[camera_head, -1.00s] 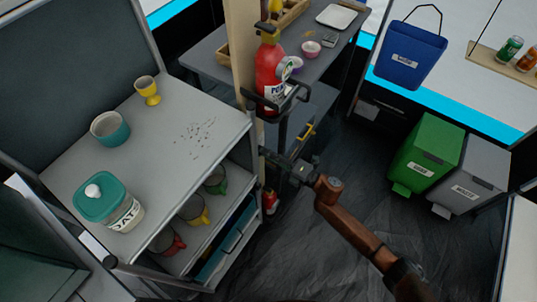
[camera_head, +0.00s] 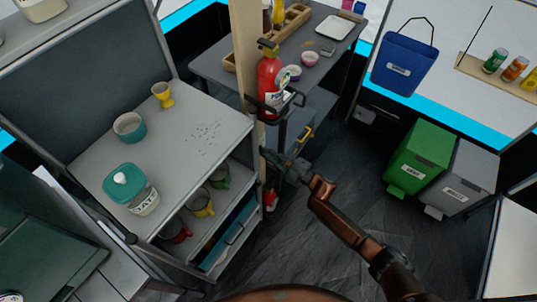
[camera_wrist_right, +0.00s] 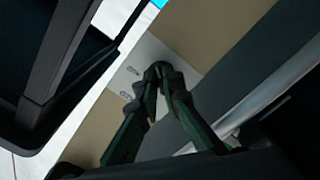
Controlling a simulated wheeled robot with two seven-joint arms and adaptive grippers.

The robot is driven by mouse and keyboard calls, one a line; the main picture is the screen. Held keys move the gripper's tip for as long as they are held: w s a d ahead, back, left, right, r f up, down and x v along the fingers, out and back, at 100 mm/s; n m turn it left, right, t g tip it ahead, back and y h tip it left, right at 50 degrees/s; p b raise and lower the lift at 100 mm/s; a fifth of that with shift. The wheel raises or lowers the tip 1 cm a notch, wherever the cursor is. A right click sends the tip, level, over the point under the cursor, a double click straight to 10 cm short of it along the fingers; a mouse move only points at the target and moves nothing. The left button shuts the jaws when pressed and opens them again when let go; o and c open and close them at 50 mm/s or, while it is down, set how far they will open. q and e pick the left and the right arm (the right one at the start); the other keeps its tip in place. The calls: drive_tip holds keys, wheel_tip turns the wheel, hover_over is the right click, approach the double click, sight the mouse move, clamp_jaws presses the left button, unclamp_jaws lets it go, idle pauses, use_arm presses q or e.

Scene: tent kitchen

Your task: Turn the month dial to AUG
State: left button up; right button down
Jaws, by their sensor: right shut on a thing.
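The right gripper (camera_head: 268,156) is low against the tan wooden post (camera_head: 243,50), below the red fire extinguisher (camera_head: 269,82). In the right wrist view its two dark green fingers (camera_wrist_right: 162,70) come together on a small dark dial knob (camera_wrist_right: 159,66). The knob is on a pale plate (camera_wrist_right: 133,66) fixed to the post. The plate has two small slot-like markings beside the fingers. The month lettering is too small to read, and the fingers hide part of the knob. The left gripper does not show.
A grey shelf unit (camera_head: 83,163) with cups and a teal-lidded jar (camera_head: 131,190) stands left of the post. A dark table (camera_head: 208,68) is behind it. Green (camera_head: 423,150) and grey (camera_head: 462,178) bins stand right. The dark floor between is open.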

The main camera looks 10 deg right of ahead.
use_arm(q)
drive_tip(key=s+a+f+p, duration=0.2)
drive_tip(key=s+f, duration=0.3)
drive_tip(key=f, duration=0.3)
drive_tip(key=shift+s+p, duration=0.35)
drive_tip(key=shift+p, duration=0.25)
use_arm(e)
drive_tip(key=shift+s+f+m, duration=0.1)
drive_tip(key=shift+f+m, duration=0.05)
drive_tip(key=shift+m, duration=5.15)
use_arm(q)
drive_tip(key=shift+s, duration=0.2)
use_arm(e)
drive_tip(key=shift+m, duration=0.3)
drive_tip(key=c, duration=2.1)
unclamp_jaws()
drive_tip(key=shift+a, duration=0.1)
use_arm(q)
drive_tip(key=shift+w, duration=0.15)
